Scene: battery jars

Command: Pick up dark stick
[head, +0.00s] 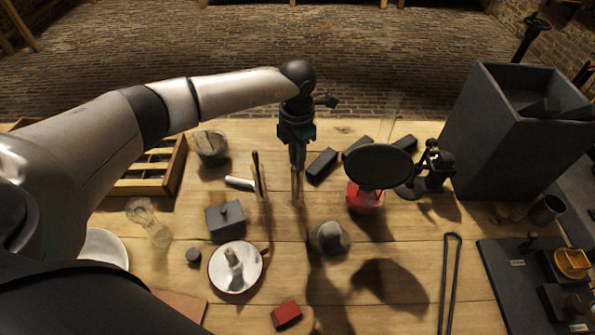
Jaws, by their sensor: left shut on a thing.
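My left gripper (298,190) points straight down over the middle of the table, behind the grey dome. It is shut on a thin, upright, stick-like thing, mostly hidden between the fingers; its colour is hard to tell. To its left, a thin dark stick (256,172) stands upright against a pale strip, apart from the gripper. Several dark bars lie to the right of the gripper, the nearest being a dark block (322,165). My right gripper is not in view.
A black disc (378,166) stands over a red base (364,199). A grey dome (329,238), lidded grey box (226,219) and red-rimmed dish (220,278) are nearer. A glass jar (148,222) stands left; a tall dark box (495,145) stands right.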

